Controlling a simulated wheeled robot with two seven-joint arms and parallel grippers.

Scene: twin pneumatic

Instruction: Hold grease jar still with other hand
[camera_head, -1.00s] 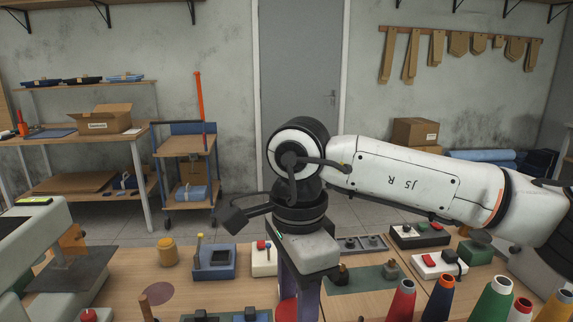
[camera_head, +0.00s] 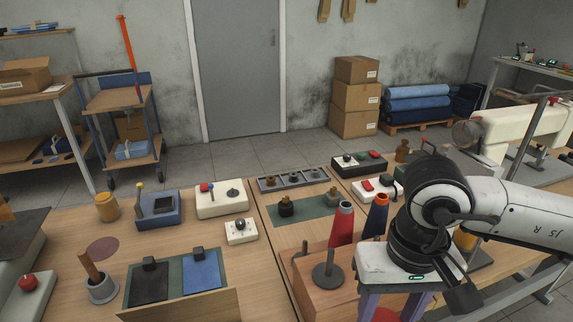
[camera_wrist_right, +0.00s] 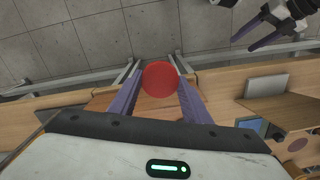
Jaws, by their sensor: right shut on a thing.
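An amber-yellow jar (camera_head: 107,207) stands upright at the far left of the table; it looks like the grease jar, but I cannot be sure. My right gripper (camera_wrist_right: 160,85) is shut on a red round thing (camera_wrist_right: 160,78), which sits between its purple fingers. In the head view this red thing (camera_head: 385,314) shows only partly at the bottom edge, well right of the jar. My left gripper (camera_wrist_right: 245,42) shows in the top right of the right wrist view, its purple fingers apart and empty. It is outside the head view, and nothing touches the jar.
A grey pot (camera_head: 102,290) with a wooden handle, black and blue pads (camera_head: 201,270), a blue-grey box (camera_head: 158,208) and a white switch box (camera_head: 221,198) stand near the jar. Red (camera_head: 341,226) and blue (camera_head: 377,215) cones stand close to my right arm.

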